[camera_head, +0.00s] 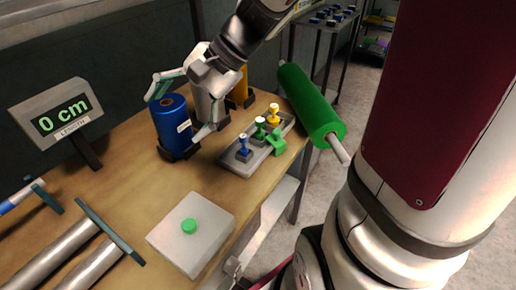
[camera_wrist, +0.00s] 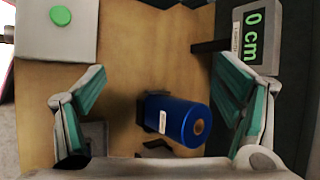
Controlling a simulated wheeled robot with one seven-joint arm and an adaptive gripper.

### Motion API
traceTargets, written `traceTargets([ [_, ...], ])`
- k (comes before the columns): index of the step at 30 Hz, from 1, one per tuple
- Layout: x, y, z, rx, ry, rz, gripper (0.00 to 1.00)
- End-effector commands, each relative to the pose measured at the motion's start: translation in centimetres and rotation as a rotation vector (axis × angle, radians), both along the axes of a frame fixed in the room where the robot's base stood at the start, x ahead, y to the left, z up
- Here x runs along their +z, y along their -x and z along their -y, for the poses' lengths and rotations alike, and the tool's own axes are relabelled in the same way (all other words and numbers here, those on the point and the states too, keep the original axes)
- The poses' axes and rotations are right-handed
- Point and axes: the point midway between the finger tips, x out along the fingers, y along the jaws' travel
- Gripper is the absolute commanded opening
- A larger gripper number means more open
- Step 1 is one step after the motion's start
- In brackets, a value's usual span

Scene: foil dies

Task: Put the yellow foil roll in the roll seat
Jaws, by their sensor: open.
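The yellow roll (camera_head: 241,88) stands upright on the table's far side, partly hidden behind my gripper and arm. A blue roll (camera_head: 171,127) stands upright on a dark base nearer the camera. My gripper (camera_head: 178,110) is open and empty, its fingers spread on either side of the blue roll in the picture. In the wrist view the blue roll (camera_wrist: 180,120) shows between the fingers, low in the picture; I cannot tell how far below them. I cannot surely tell which fixture is the roll seat; metal rollers with teal end brackets (camera_head: 110,232) lie at the left.
A green roll (camera_head: 311,105) lies on a rod at the table's right edge. A grey tray (camera_head: 238,167) holds blue, green and yellow knobbed dies. A box with a green button (camera_head: 189,226) stands in front. A display (camera_head: 58,117) reads 0 cm. Bare table lies at centre left.

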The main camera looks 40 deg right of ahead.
Motion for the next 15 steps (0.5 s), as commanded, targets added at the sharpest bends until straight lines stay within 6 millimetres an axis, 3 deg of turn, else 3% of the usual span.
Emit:
traceTargets([
  [3, 0.7, 5.3, -1.4, 0.205, 0.203, 0.058, 0.84],
  [9, 1.1, 12.7, -0.3, 0.504, 0.532, 0.165, 0.84],
  [15, 1.5, 17.2, 2.6, 0.716, 0.804, 0.268, 0.84],
])
